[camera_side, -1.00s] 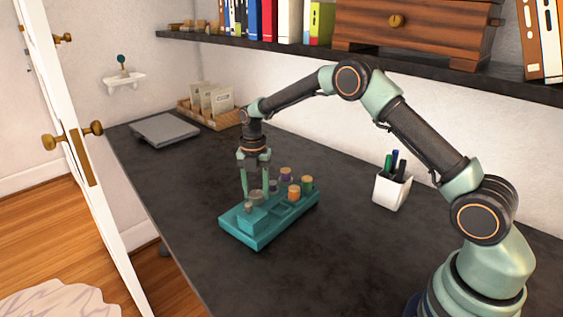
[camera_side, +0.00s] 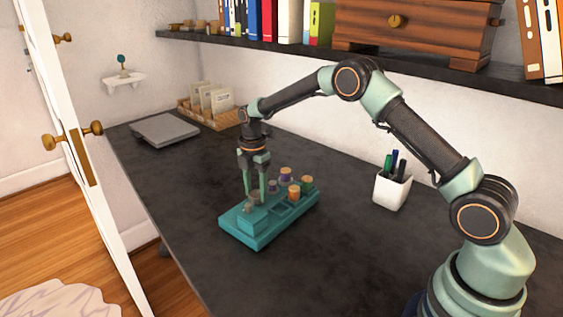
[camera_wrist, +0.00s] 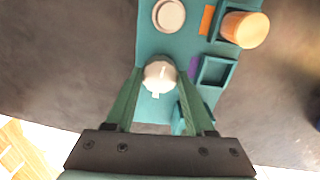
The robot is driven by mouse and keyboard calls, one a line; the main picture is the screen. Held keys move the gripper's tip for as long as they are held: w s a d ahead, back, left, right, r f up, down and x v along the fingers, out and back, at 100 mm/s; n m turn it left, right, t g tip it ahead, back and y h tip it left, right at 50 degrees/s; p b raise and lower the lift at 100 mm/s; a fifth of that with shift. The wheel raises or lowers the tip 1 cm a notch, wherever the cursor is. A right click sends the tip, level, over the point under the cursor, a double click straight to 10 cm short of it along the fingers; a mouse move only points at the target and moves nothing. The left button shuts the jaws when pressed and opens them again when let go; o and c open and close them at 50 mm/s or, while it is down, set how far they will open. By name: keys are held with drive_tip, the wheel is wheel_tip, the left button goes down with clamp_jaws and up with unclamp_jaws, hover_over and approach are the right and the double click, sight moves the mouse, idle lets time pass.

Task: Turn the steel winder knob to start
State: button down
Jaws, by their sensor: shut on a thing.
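The steel winder knob (camera_wrist: 159,75) is a round, pale metal knob with a small tab on its near edge, on the teal base (camera_side: 262,237). My gripper (camera_wrist: 160,82) has one green finger on each side of it and is shut on it. In the side view my gripper (camera_side: 260,198) points straight down over the left part of the base, and its fingers partly hide the knob.
An empty square slot (camera_wrist: 215,70) is beside the knob. A white pen cup (camera_side: 391,191) stands right.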

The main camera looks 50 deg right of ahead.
drive_tip(key=m, duration=0.5)
drive_tip(key=shift+d+m, duration=0.1)
drive_tip(key=shift+m, duration=0.2)
drive_tip(key=m, duration=1.4)
drive_tip(key=shift+d+m, duration=0.1)
drive_tip(key=shift+m, duration=0.2)
drive_tip(key=m, duration=0.3)
drive_tip(key=shift+m, duration=0.3)
drive_tip(key=m, duration=0.3)
drive_tip(key=shift+m, duration=0.3)
drive_tip(key=m, duration=0.3)
drive_tip(key=shift+m, duration=0.3)
drive_tip(key=shift+s+m, duration=0.1)
drive_tip(key=shift+m, duration=1.7)
